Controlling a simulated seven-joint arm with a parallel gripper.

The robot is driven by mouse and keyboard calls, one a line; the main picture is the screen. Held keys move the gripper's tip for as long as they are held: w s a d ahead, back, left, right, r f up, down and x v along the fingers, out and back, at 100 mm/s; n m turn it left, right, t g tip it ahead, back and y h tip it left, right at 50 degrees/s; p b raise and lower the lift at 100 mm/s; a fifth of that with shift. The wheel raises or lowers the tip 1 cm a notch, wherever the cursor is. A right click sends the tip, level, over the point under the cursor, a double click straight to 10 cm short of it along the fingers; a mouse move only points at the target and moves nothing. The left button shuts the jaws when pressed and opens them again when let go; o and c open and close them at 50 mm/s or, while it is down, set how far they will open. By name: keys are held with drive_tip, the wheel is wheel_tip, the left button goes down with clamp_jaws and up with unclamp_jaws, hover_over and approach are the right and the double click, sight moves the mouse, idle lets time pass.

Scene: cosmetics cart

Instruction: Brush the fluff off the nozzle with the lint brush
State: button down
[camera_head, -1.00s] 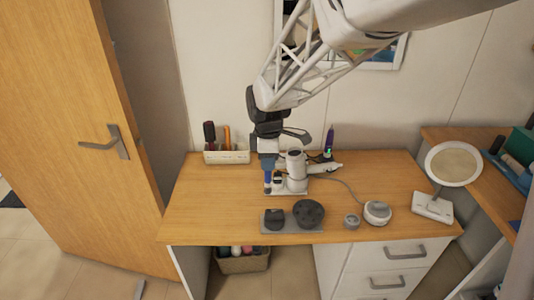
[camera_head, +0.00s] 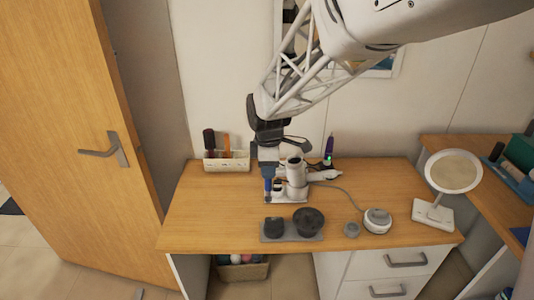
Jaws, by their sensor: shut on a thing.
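My gripper (camera_head: 268,166) points down over the left middle of the desk, just left of a white cylindrical stand (camera_head: 296,173). It is shut on a slim blue tool (camera_head: 268,186), which looks like the lint brush. The tool hangs upright with its dark lower end close to the stand's base; I cannot tell whether it touches. A dark boxy piece (camera_head: 274,224) and a dark round piece (camera_head: 308,220) sit on a grey tray (camera_head: 291,238) in front. Either could be the nozzle. Fluff is too small to make out.
A white basket (camera_head: 227,162) with brushes stands at the back left. A white corded appliance (camera_head: 325,175) lies right of the stand, near a purple bottle (camera_head: 328,150). Round grey items (camera_head: 377,220) and a mirror (camera_head: 454,172) stand right. The desk's left side is clear.

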sight(268, 189)
drive_tip(key=shift+f, duration=0.15)
drive_tip(key=shift+f, duration=3.2)
drive_tip(key=shift+d+f, duration=0.4)
drive_tip(key=shift+f, duration=0.3)
drive_tip(key=shift+d, duration=2.5)
drive_tip(key=a, duration=0.6)
drive_tip(key=shift+r, duration=0.15)
drive_tip(key=shift+d+r, duration=0.1)
drive_tip(key=shift+r, duration=3.8)
drive_tip(key=shift+f, duration=0.1)
